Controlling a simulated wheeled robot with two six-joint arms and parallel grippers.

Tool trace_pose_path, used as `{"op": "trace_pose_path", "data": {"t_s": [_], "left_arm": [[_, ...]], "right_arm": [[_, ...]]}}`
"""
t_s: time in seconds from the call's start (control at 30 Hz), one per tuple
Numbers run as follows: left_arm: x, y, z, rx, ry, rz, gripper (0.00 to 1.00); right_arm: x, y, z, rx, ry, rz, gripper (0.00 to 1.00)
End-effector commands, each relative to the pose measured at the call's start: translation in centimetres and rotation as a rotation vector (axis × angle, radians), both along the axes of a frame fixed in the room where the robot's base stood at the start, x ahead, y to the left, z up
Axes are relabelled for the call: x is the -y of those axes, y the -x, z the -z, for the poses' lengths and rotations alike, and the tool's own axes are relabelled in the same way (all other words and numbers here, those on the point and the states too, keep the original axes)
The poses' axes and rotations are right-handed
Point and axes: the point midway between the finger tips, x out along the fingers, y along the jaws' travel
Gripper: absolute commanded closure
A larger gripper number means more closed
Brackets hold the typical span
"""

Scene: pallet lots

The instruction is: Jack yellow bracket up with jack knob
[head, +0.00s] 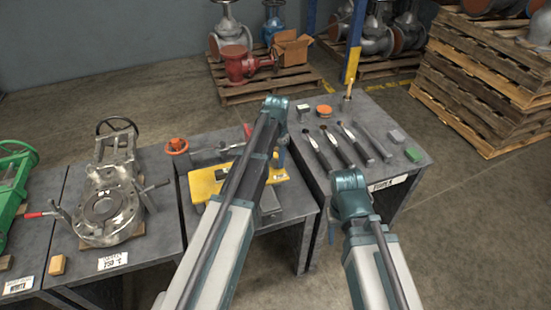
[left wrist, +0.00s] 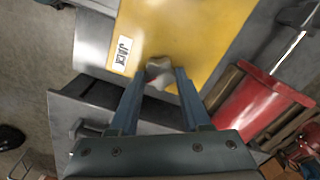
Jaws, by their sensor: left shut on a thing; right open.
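The yellow bracket (head: 205,183) lies on the middle table in the head view, partly hidden behind my left arm. It fills the top of the left wrist view (left wrist: 185,30), with a white label reading "JACK". The grey lobed jack knob (left wrist: 160,72) is at the bracket's near edge. My left gripper (left wrist: 158,75) is shut on the knob, one finger on each side of it. In the head view the knob and left fingertips cannot be made out behind my arm. My right arm is bent at the lower right, and its gripper does not show clearly.
A metal valve body (head: 105,205) stands on the left table. An orange handwheel (head: 177,146) is behind the bracket. A red valve (head: 240,65) sits on a pallet at the back.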

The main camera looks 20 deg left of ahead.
Motion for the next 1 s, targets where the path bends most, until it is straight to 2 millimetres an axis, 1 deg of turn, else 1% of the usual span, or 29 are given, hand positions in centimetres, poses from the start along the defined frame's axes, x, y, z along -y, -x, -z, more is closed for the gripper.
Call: {"op": "trace_pose_path", "data": {"t_s": [1.0], "left_arm": [[0.2, 0.3, 0.0, -0.01, 0.006, 0.964, 1.0]], "right_arm": [[0.0, 0.0, 0.0, 0.0, 0.0, 0.0, 0.5]]}}
